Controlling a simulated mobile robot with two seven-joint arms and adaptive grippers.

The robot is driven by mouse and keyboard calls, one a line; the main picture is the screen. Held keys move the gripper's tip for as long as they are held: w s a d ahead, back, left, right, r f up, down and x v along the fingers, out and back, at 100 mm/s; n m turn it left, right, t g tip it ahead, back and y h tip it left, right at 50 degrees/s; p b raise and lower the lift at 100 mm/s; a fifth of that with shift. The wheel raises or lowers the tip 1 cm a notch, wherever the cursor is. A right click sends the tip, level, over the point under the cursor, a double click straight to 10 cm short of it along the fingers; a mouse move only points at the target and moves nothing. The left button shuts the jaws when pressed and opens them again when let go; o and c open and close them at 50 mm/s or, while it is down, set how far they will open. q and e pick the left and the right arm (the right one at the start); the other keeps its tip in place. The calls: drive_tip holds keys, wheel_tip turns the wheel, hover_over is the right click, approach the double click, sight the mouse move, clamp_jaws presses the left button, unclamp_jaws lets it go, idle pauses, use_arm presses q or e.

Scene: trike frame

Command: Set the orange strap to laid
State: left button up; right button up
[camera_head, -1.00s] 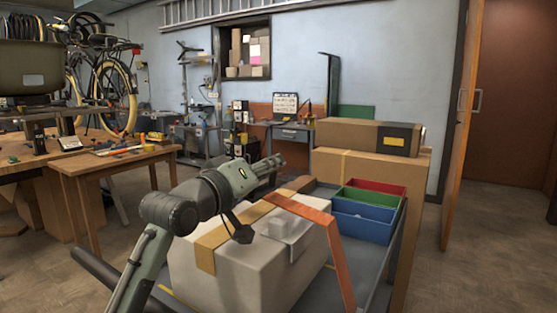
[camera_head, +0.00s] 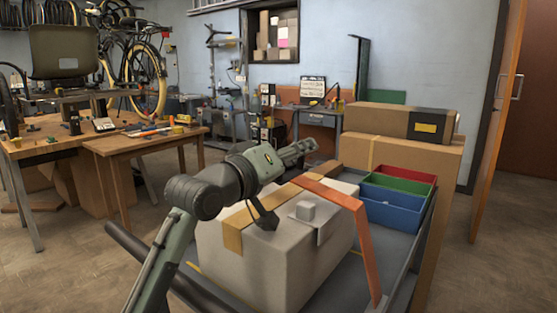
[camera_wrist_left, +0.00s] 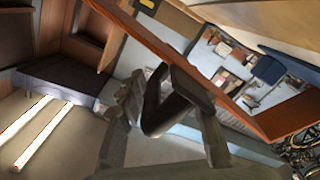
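The orange strap (camera_head: 335,193) runs across the top of a pale box (camera_head: 270,262) in the head view. It bends at the box's right edge and slants down to the grey cart surface. My left gripper (camera_head: 300,151) is above the box's far side, pointing right and away, apart from the visible strap. Its grey fingers (camera_wrist_left: 165,115) show in the left wrist view around a dark curved part, and their opening is unclear. An orange-brown strip (camera_wrist_left: 150,42) crosses behind them; I cannot tell whether it is the strap. My right gripper is not in view.
A wooden table (camera_head: 140,145) stands at left, with open floor between.

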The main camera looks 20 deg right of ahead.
use_arm(q)
drive_tip(key=v, duration=1.1)
drive_tip(key=shift+a+r, duration=0.1)
drive_tip(key=shift+r, duration=0.05)
